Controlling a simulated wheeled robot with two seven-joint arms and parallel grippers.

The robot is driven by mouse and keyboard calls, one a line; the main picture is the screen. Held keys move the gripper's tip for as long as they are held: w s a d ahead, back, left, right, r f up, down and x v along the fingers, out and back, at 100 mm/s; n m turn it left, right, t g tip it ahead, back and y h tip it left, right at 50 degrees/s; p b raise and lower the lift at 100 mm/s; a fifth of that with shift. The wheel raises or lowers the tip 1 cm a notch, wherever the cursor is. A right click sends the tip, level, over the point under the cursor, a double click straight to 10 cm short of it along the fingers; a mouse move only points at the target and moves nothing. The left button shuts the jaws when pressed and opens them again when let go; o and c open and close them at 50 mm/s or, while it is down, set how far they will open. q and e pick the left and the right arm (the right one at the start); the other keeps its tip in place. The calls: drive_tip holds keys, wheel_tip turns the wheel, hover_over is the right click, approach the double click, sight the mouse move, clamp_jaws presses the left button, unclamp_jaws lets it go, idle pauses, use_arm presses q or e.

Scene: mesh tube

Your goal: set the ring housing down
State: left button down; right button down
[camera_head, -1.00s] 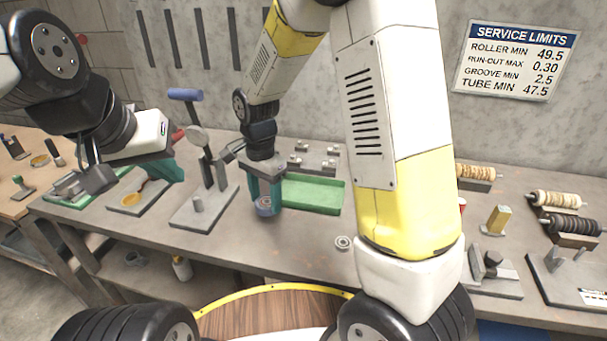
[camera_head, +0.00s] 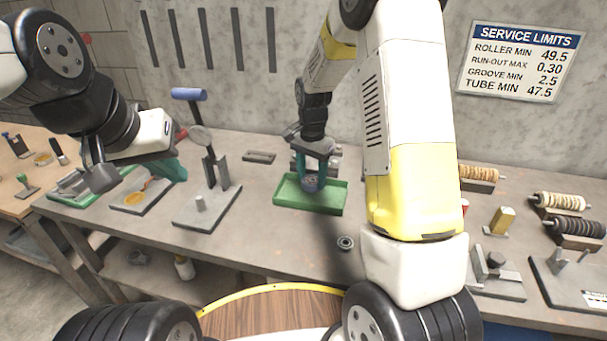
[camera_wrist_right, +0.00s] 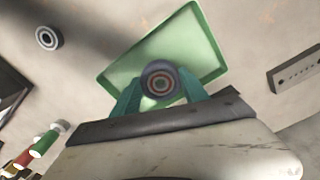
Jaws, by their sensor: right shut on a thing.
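The ring housing (camera_head: 311,186), a small round blue-grey part, is between the teal fingers of my right gripper (camera_head: 312,176). In the right wrist view the ring housing (camera_wrist_right: 160,66) shows end-on with rings inside it, and the right gripper's fingers (camera_wrist_right: 160,92) close on its two sides. It is over the green tray (camera_head: 330,205); I cannot tell if its underside touches the tray floor. My left gripper (camera_head: 168,172) is at the left, with teal fingers above the bench; its fingertips are too unclear to tell open from shut.
A small bearing-like ring (camera_head: 345,242) lies on the bench in front of the tray. A press stand with a blue handle (camera_head: 188,95) rises to the tray's left. Rollers on stands (camera_head: 560,200) are at the right. Bare bench lies between stand and tray.

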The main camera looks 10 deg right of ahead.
sight(311, 197)
drive_tip(key=shift+f, duration=1.7)
drive_tip(key=shift+f, duration=0.15)
drive_tip(key=c, duration=0.6)
unclamp_jaws()
drive_tip(key=s+r+n+t, duration=0.15)
drive_tip(key=s+r, duration=0.25)
drive_tip(key=r, duration=1.4)
drive_tip(key=s+r+n+t, duration=0.1)
drive_tip(key=s+r+n, duration=0.1)
drive_tip(key=s, duration=0.4)
drive_tip(key=s+d+r+n+t+y, duration=0.1)
drive_tip(key=s+r+n+t, duration=0.1)
drive_tip(key=s, duration=0.5)
drive_tip(key=s+r+n+t+y, duration=0.1)
drive_tip(key=s+r+n, duration=0.2)
drive_tip(key=s, duration=0.4)
drive_tip(key=shift+s+d+n+t, duration=0.25)
drive_tip(key=shift+d+n+t, duration=0.1)
drive_tip(key=shift+n, duration=0.2)
